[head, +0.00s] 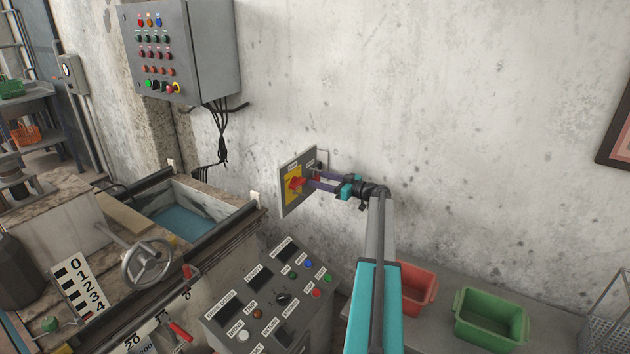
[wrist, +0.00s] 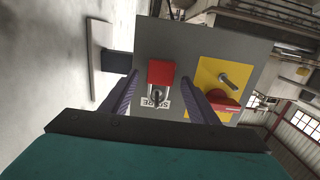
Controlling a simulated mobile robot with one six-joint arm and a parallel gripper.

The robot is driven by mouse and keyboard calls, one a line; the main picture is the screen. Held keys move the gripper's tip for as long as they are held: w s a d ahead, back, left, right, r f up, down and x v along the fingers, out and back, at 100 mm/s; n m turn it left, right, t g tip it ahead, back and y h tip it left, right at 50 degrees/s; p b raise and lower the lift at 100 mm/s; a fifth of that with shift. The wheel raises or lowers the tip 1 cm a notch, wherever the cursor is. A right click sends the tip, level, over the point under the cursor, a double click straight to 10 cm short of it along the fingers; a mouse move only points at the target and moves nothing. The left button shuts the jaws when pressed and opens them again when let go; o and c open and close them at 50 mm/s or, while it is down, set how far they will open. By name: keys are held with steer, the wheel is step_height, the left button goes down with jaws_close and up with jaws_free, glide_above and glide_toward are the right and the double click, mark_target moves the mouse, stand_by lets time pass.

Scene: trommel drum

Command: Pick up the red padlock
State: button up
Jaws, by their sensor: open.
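The red padlock (wrist: 161,72) hangs on the grey panel, over a white label, in the wrist view. In the head view a bit of red (head: 316,179) shows at my fingertips, mostly hidden by them. My gripper (wrist: 158,88) is open, with one purple finger on each side of the padlock. The fingertips reach about level with it, and gaps seem to show on both sides. I cannot tell whether either finger touches it. In the head view my gripper (head: 314,180) reaches the panel from the right.
The grey panel (wrist: 188,42) also carries a yellow plate (wrist: 226,72) with a red rotary handle (wrist: 222,101), close to one finger. In the head view, a control console (head: 262,297) stands below. A red bin (head: 418,291) and green bin (head: 490,318) sit lower right.

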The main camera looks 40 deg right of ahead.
steer(key=shift+w, duration=0.35)
steer(key=shift+c, duration=0.2)
steer(key=c, duration=1.2)
steer(key=shift+r, duration=0.45)
steer(key=v, duration=0.9)
steer(key=b+v, duration=0.1)
steer(key=v, duration=0.8)
steer(key=shift+s+a+f, duration=0.1)
steer(key=shift+f, duration=0.15)
steer(key=shift+r+b, duration=0.4)
steer(key=shift+b, duration=0.2)
steer(key=shift+b+v, duration=1.3)
steer(key=shift+v, duration=1.05)
